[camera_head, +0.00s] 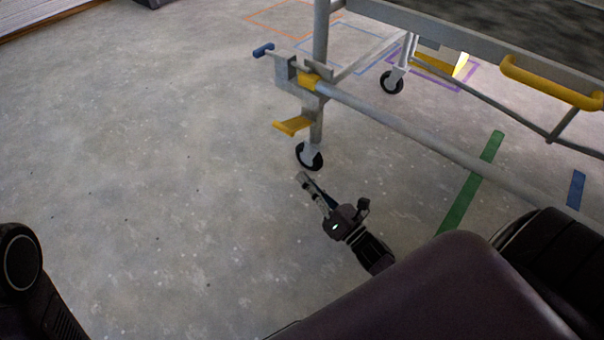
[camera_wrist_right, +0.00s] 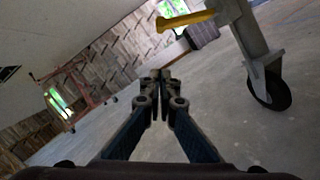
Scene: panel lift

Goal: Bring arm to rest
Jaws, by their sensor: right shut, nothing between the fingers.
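My right gripper (camera_head: 303,179) is in the lower middle of the head view, pointing up and left toward the cart's near caster. It is shut and empty. In the right wrist view its fingers (camera_wrist_right: 160,76) meet at their tips with nothing between them. The gripper is apart from the cart in the picture. Part of my left arm (camera_head: 22,275) shows at the lower left edge of the head view, but my left gripper is not in view.
A wheeled metal cart (camera_head: 420,130) with yellow handles (camera_head: 550,84) stands at the upper right. Its near caster (camera_head: 309,156) also shows in the right wrist view (camera_wrist_right: 268,90). A green floor stripe (camera_head: 470,185) lies beneath. The floor (camera_head: 150,170) at left is clear.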

